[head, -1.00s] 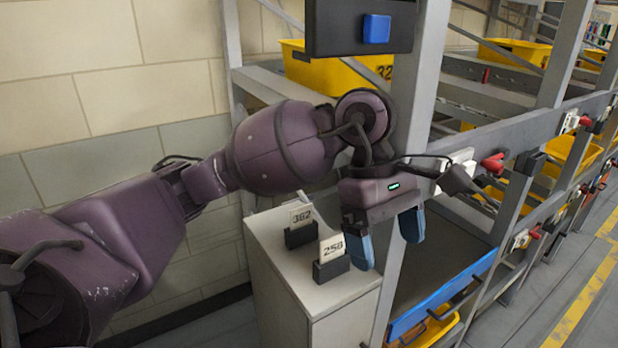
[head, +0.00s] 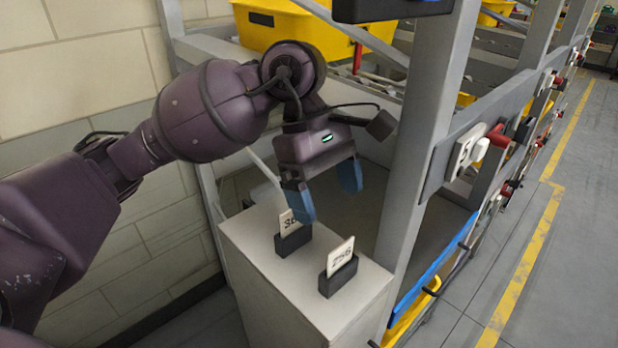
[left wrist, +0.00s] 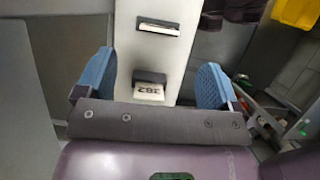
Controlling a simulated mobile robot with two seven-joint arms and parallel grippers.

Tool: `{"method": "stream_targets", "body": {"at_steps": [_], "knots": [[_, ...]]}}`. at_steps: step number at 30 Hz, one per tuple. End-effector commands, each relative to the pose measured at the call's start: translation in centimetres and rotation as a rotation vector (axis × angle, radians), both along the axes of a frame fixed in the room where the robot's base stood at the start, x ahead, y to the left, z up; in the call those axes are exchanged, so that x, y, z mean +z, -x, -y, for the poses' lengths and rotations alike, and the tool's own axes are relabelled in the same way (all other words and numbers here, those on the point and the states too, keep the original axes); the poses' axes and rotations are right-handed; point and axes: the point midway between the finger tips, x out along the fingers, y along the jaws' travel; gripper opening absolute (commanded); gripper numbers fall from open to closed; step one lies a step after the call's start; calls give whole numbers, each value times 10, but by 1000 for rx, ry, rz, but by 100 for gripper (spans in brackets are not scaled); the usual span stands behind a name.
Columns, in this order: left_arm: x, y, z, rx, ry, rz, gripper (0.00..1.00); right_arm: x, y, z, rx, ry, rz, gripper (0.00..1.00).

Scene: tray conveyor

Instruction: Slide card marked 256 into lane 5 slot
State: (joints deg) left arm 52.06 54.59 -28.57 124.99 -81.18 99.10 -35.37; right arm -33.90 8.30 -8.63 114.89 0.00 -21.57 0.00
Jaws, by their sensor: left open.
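The card marked 256 (head: 341,254) stands upright, slightly tilted, in a small black holder (head: 338,278) on top of a light cabinet. A second card (head: 288,221), its number partly hidden by a finger, stands in another black holder (head: 293,241) behind and left of it. My left gripper (head: 326,200) is open and empty, blue fingers pointing down, behind the 256 card and close to the second card. In the left wrist view the second card (left wrist: 149,91) lies between the open fingers, and the other holder (left wrist: 160,27) is farther up. I cannot tell which slot is lane 5. My right gripper is not seen.
The cabinet (head: 255,270) stands beside a grey rack post (head: 415,150). White plates (head: 464,150) and red parts (head: 499,135) line the rack's rail at right. A yellow tote (head: 290,30) sits behind. The aisle floor (head: 560,270) is clear.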

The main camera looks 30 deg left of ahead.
Motion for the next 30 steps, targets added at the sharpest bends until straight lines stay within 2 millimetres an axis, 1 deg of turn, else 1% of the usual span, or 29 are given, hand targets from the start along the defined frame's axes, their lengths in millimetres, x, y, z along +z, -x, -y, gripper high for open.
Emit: {"method": "stream_targets", "body": {"at_steps": [5, 8, 21, 27, 30], "knots": [[-3, 1, 1, 0, 1, -1, 87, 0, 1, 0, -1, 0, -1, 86], [-11, 2, 4, -1, 0, -2, 87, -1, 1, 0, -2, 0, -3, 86], [-73, 11, 28, -2, 1, -4, 87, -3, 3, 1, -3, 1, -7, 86], [-92, 13, 36, -1, 1, -2, 87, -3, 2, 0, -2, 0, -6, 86], [-97, 14, 38, 0, 1, -1, 87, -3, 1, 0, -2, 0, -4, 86]]}}
